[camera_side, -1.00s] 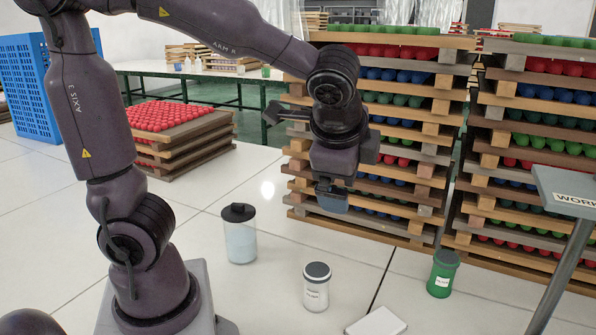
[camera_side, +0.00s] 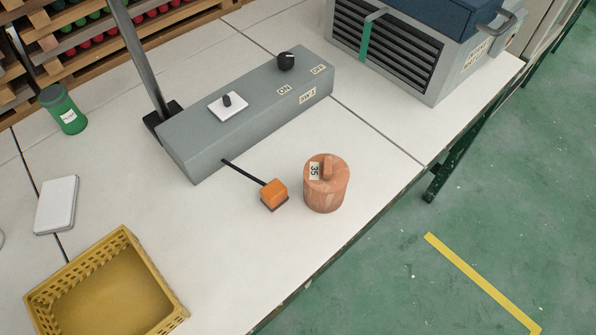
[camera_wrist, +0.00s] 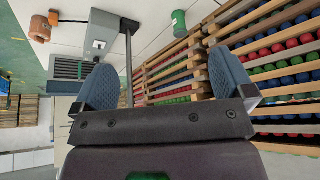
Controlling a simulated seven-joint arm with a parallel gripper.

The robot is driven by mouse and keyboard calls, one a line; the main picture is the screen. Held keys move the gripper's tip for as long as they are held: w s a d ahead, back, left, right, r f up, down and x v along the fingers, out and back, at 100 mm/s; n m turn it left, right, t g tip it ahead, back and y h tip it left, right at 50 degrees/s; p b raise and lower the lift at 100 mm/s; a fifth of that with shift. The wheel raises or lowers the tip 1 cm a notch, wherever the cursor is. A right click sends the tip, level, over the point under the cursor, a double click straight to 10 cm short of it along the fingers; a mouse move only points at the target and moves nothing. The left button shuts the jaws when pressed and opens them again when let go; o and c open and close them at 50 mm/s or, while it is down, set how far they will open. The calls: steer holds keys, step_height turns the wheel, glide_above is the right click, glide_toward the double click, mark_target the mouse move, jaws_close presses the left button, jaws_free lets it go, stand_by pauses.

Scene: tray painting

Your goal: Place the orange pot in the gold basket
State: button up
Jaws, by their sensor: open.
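The orange pot (camera_side: 326,187), a round lidded pot with a "35" label, stands upright on the white table near its edge in the side view. In the wrist view the pot (camera_wrist: 40,29) is small, at the upper left, well away from my gripper. The gold basket (camera_side: 112,304) sits at the bottom left of the side view, cut off by the frame; its visible inside is empty. My gripper (camera_wrist: 163,62) shows only in the wrist view. Its two blue-grey fingers are apart with nothing between them.
An orange block (camera_side: 273,194) on a black rod lies between the pot and a grey switch box (camera_side: 250,115). A white slab (camera_side: 56,204) and green jar (camera_side: 64,109) stand at left. A grey vented machine (camera_side: 400,50) is behind. Table is clear between basket and pot.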

steer(key=w+d+f+m+g, duration=0.2)
steer(key=w+d+f+g, duration=0.1)
steer(key=d+f, duration=0.2)
steer(key=n+t+h, duration=0.5)
steer(key=n+h, duration=0.2)
steer(key=n, duration=2.2)
glide_toward(323, 174)
steer(key=x, duration=1.2)
steer(key=shift+a+f, duration=0.15)
steer(key=shift+a, duration=0.1)
